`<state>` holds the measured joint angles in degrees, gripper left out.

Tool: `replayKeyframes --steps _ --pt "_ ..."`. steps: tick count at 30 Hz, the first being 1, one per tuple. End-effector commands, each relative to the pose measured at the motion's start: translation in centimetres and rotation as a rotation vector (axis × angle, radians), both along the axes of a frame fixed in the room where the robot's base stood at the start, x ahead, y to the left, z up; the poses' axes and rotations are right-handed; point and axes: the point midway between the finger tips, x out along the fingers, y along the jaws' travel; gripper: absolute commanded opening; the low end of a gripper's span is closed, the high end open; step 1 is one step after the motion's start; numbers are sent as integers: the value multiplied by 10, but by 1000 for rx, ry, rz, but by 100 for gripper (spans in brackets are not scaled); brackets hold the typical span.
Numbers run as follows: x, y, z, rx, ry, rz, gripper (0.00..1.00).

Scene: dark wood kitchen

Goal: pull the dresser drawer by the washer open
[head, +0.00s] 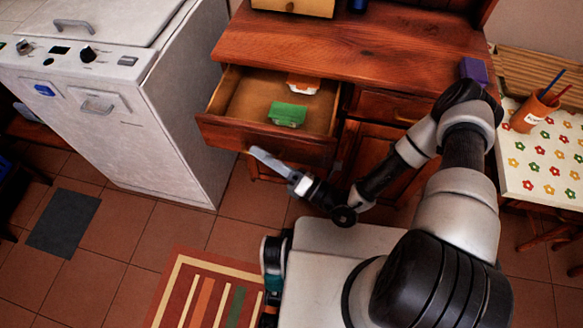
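The dresser (350,45) is reddish-brown wood and stands right of the white washer (165,110). Its upper left drawer (260,140), on the washer's side, is pulled out well clear of the dresser front. Inside lie a green packet (288,114) and an orange-and-white item (303,84). My gripper (262,158) is just in front of the drawer's lower front. I see it from above and edge-on, so the gap between its fingers does not show. I cannot tell whether it touches the drawer front or handle.
A closed drawer (392,106) sits right of the open one. A purple box (473,71) is on the dresser top. A flower-patterned table (545,165) with a pencil cup (530,112) stands at right. A striped rug (205,290) and a grey mat (64,222) lie on the tiled floor.

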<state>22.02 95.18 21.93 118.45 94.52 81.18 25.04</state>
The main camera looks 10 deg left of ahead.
Motion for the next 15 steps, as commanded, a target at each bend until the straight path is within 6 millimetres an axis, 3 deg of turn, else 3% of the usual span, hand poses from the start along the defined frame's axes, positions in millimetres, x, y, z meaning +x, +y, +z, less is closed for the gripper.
replayKeyframes --steps 5,15 --pt "-5 -14 -3 -1 1 -2 16" --pt "-34 -85 -20 -2 1 -5 16"
